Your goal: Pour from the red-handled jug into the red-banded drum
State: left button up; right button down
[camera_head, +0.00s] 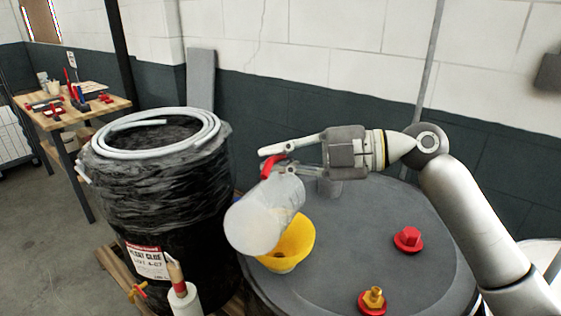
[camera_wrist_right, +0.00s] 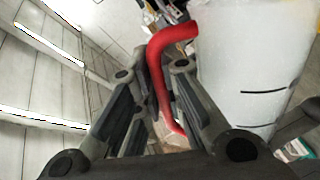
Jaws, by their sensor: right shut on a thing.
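The red-handled jug (camera_head: 262,214) is whitish and translucent, and tilted. My right gripper (camera_head: 276,161) is shut on its red handle (camera_wrist_right: 165,75); the jug's wall (camera_wrist_right: 255,70) fills the right of the wrist view. The jug is above and beside a yellow funnel (camera_head: 297,247), partly covering it in the head view. The funnel stands on the grey lid of a large drum (camera_head: 335,280). No red band shows on this drum; its side is mostly hidden. I cannot see any liquid leaving the jug. My left gripper is out of view.
A red cap (camera_head: 407,239) and a brass fitting on a red base (camera_head: 373,300) sit on the grey lid. A black-wrapped drum (camera_head: 165,200) with a coiled pale hose (camera_head: 205,128) stands at left. A wooden workbench (camera_head: 62,118) is farther back.

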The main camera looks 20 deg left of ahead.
jog(key=shift+s, duration=0.1)
dwell(0.4)
jog(key=shift+s+f+n+b, duration=0.2)
jog(key=shift+s+n+b, duration=0.35)
jog(key=shift+b, duration=0.6)
jog(key=shift+s+n+b, duration=0.45)
jog(key=shift+s+b, duration=0.3)
jog(key=shift+b, duration=0.15)
jog(key=shift+d+r, duration=0.1)
